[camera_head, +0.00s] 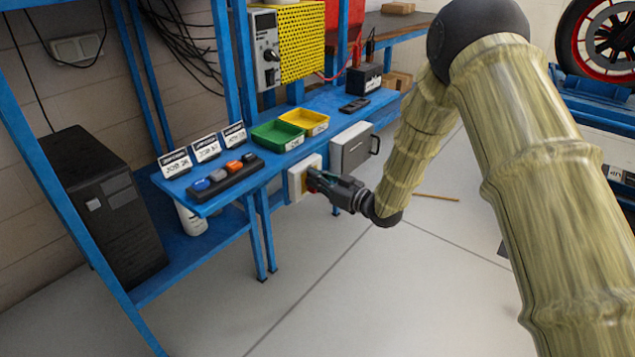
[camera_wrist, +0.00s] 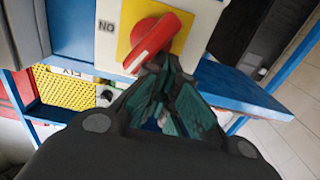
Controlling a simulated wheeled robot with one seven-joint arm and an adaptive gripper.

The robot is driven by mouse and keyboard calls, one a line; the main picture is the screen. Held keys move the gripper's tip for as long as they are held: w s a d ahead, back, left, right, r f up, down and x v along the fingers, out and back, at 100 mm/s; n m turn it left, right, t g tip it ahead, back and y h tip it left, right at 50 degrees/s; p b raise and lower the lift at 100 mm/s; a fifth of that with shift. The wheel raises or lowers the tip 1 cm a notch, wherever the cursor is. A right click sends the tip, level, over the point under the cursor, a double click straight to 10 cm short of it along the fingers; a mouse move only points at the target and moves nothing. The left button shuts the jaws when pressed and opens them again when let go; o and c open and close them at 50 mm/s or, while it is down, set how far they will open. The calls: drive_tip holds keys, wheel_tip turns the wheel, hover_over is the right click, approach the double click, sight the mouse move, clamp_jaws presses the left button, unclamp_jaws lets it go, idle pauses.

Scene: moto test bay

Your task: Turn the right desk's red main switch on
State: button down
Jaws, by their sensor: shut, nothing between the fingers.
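The red main switch (camera_wrist: 156,42) is a rotary handle on a yellow plate (camera_wrist: 133,30) fixed to a pale box (camera_wrist: 108,55) marked "ON" in the wrist view. In the head view the pale box (camera_head: 297,180) hangs at the front edge of the blue desk (camera_head: 325,126), and my gripper mostly hides the handle.
A grey box with a handle (camera_head: 352,150) hangs right of the switch. Green (camera_head: 277,135) and yellow (camera_head: 305,121) trays, a button strip (camera_head: 225,176) and small signs (camera_head: 206,147) stand on the desk. A black computer tower (camera_head: 105,205) is at left. The floor in front is mostly clear.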

drive_tip(key=shift+w+d+r, duration=0.2)
drive_tip(key=shift+w+r, duration=0.35)
drive_tip(key=shift+w, duration=0.05)
drive_tip(key=shift+w+d+f+p, duration=0.1)
drive_tip(key=shift+w+d+p, duration=0.2)
drive_tip(key=shift+w+d, duration=0.1)
idle(0.6)
drive_tip(key=shift+w+f, duration=0.1)
drive_tip(key=shift+f, duration=0.15)
drive_tip(key=shift+s+a+f, duration=0.15)
drive_tip(key=shift+s+a, duration=0.4)
drive_tip(key=shift+s, duration=0.05)
drive_tip(key=shift+s+d+f+p, duration=0.15)
drive_tip(key=shift+s+d+p, duration=0.1)
drive_tip(key=shift+s+p, duration=0.35)
drive_tip(key=p+v, duration=0.1)
drive_tip(key=v, duration=0.6)
drive_tip(key=shift+w+d, duration=0.25)
drive_tip(key=shift+w, duration=0.1)
